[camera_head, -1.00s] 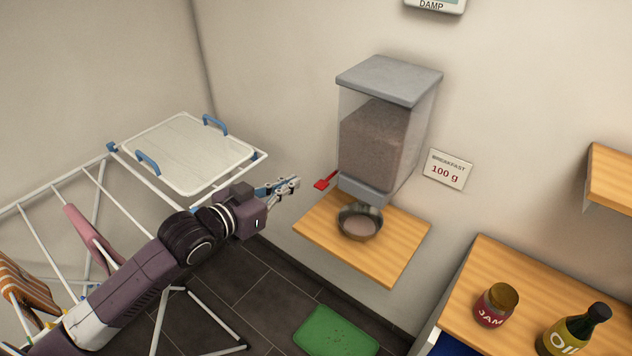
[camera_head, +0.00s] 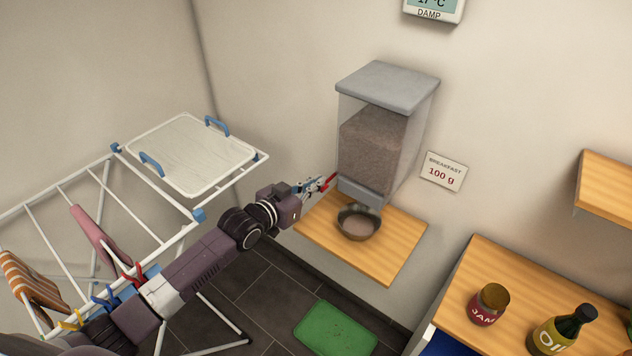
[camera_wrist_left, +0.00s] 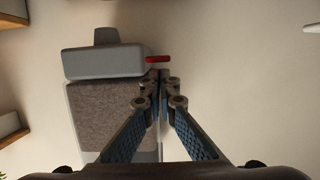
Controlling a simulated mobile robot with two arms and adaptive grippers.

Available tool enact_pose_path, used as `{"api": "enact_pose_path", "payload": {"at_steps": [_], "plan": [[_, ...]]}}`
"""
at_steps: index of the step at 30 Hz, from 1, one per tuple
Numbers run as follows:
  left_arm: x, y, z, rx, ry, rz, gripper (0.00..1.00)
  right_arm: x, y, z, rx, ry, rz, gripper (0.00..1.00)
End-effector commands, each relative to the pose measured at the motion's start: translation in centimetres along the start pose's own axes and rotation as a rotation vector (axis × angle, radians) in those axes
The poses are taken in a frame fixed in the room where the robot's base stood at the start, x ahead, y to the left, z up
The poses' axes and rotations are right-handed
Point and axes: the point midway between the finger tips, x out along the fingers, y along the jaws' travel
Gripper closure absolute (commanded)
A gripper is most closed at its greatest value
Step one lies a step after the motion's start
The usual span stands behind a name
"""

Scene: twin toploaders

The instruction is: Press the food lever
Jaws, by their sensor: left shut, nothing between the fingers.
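The food dispenser (camera_head: 375,145) is a clear bin of brown food with a grey lid, on the wall above a wooden shelf. Its red lever (camera_head: 331,180) sticks out at the lower left; it also shows in the left wrist view (camera_wrist_left: 158,59). My left gripper (camera_head: 320,184) is shut and empty, with its fingertips right at the lever. In the left wrist view the fingertips (camera_wrist_left: 160,82) lie just below the lever in the picture; I cannot tell whether they touch it. A bowl (camera_head: 359,222) with some food stands under the spout. My right gripper is not in view.
The wooden shelf (camera_head: 400,248) holds the bowl. A drying rack with a white tray (camera_head: 190,155) stands left, close to my left arm. A "BREAKFAST 100 g" sign (camera_head: 443,171) hangs right of the dispenser. A jam jar (camera_head: 489,305) and oil bottle (camera_head: 562,332) stand at lower right.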

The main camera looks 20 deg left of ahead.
Motion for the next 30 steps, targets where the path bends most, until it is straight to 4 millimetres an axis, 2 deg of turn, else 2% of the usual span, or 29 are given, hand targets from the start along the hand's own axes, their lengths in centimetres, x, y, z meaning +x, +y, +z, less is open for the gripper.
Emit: {"api": "enact_pose_path", "payload": {"at_steps": [17, 23, 30], "plan": [[0.1, 0.0, 0.9, 0.0, 0.007, 0.0, 1.0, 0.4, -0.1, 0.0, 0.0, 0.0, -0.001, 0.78], [0.3, 0.0, 1.6, 0.0, 0.044, 0.0, 1.0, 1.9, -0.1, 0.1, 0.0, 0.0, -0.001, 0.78], [-0.1, 0.3, 3.4, -0.003, 0.129, 0.001, 1.0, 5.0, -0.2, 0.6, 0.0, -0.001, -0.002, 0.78]]}}
